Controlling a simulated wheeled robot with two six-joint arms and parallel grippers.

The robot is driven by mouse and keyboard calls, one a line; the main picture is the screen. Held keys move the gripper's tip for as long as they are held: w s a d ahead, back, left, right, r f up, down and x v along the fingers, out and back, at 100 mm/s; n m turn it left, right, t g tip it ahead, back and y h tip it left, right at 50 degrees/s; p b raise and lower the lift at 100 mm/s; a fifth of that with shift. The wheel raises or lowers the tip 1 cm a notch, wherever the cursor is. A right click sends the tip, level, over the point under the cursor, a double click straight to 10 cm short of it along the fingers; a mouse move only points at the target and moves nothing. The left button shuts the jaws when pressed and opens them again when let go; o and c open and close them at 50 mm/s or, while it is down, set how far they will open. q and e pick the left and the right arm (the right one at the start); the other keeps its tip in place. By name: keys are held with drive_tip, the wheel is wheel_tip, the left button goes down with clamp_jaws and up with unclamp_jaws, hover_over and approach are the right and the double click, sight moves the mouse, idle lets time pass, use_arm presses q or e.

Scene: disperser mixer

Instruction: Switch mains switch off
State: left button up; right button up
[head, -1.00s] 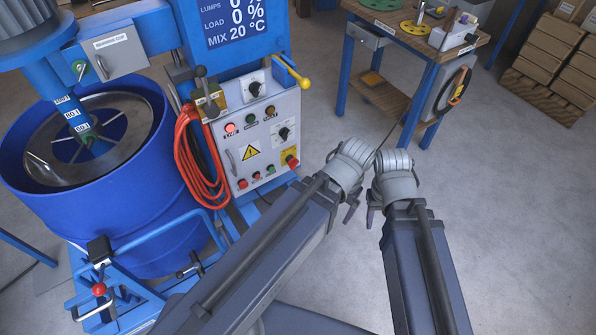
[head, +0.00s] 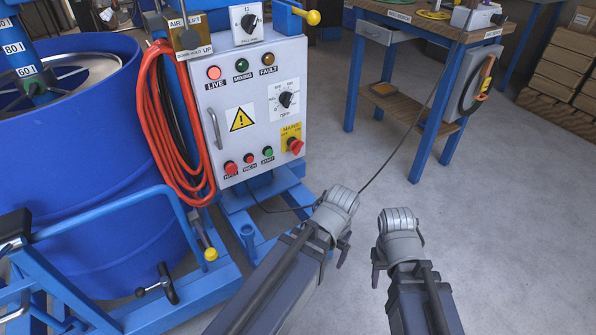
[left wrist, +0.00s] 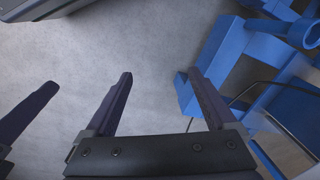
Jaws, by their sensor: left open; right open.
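The mains switch (head: 295,145) is a red rotary knob on a yellow plate, low on the right side of the grey control panel (head: 215,120) in the head view. The red lamp labelled LIVE (head: 214,73) is at the panel's upper left and looks lit. My left gripper (head: 341,250) hangs below and right of the panel, clear of the switch. In the left wrist view my left gripper (left wrist: 159,76) is open and empty over the floor. My right gripper (head: 396,258) is farther right above the floor, touching nothing; its fingers are partly hidden by its wrist.
A blue drum (head: 80,200) stands left, beside a coiled orange hose (head: 165,130). A blue frame with a yellow-tipped lever (head: 210,253) lies low in front. A wooden-topped bench (head: 430,30) stands behind at right. The grey floor between is largely clear.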

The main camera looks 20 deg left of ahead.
use_arm(q)
drive_tip(key=w+a+f+m+t+y+b, duration=0.1)
drive_tip(key=w+a+f+y+b, duration=0.1)
drive_tip(key=w+a+f+b, duration=0.3)
drive_tip(key=w+a+f+m+t+y+b, duration=0.1)
drive_tip(key=w+a+y+b, duration=0.15)
drive_tip(key=a, duration=0.55)
drive_tip(key=m+t+y, duration=0.9)
drive_tip(key=m, duration=0.3)
approach(298, 148)
drive_tip(key=x, duration=0.2)
drive_tip(key=shift+w+a+p, duration=0.1)
drive_tip(key=shift+w+p, duration=0.05)
drive_tip(key=shift+p, duration=0.2)
use_arm(e)
wheel_tip(298, 148, down, 9)
drive_tip(key=shift+r, duration=0.15)
use_arm(q)
drive_tip(key=shift+w, duration=0.1)
use_arm(e)
drive_tip(key=shift+a, duration=0.15)
